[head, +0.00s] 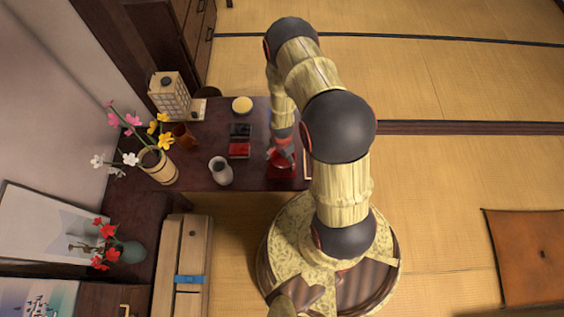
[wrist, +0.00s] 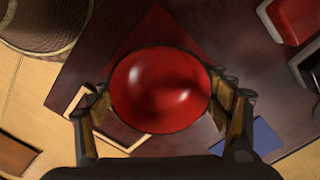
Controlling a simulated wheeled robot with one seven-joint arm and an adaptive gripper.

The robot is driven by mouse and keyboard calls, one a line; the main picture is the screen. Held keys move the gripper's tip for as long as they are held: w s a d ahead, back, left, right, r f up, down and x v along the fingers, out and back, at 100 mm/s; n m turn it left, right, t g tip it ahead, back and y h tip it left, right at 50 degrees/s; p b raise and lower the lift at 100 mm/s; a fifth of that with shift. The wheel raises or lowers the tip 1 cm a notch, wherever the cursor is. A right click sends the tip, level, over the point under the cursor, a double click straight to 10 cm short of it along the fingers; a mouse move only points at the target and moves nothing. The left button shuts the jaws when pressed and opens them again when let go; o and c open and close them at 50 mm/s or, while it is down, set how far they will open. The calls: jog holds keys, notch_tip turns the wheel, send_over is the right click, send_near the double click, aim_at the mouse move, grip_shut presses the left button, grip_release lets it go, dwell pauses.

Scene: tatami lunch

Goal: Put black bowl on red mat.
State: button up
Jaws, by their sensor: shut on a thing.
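The black bowl (wrist: 160,90) has a glossy red inside and a thin dark rim. In the wrist view it sits between the two fingers of my gripper (wrist: 160,94), which is shut on it. The red mat (wrist: 150,38) shows beyond and beneath the bowl. I cannot tell whether the bowl touches it. In the head view my gripper (head: 283,155) is over the right end of the dark table, and the red mat (head: 287,176) shows just below it. My arm hides part of the bowl there.
A blue piece (wrist: 255,137) shows in the wrist view.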

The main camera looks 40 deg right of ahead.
jog(key=shift+f, duration=0.65)
jog(key=shift+f, duration=0.1)
jog(key=o, duration=1.2)
